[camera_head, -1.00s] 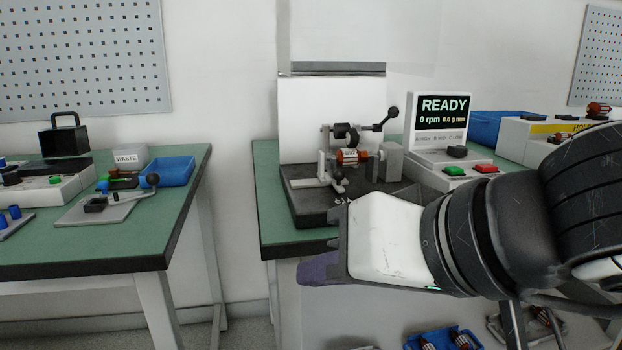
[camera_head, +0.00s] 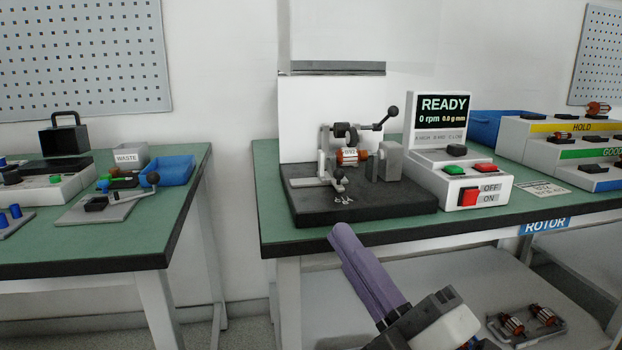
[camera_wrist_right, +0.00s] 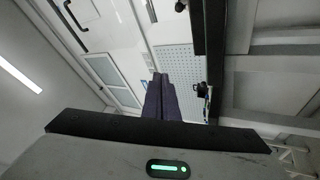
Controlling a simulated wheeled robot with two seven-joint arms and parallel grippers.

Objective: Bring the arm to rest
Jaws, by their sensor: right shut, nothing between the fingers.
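My right gripper (camera_head: 342,232) comes in from the bottom of the head view, in front of the right table's front edge. Its purple fingers lie together, shut and empty, pointing up and left. The right wrist view shows the same fingers (camera_wrist_right: 160,95) closed, with the far wall behind them. My right gripper touches nothing that I can see. My left gripper is not in view.
The right table (camera_head: 275,235) bears a test rig (camera_head: 365,205) with a rotor (camera_head: 350,156), and a display box (camera_head: 440,125) reading READY. A shelf below holds a tray of rotors (camera_head: 525,328). A left table (camera_head: 90,250) stands across a gap.

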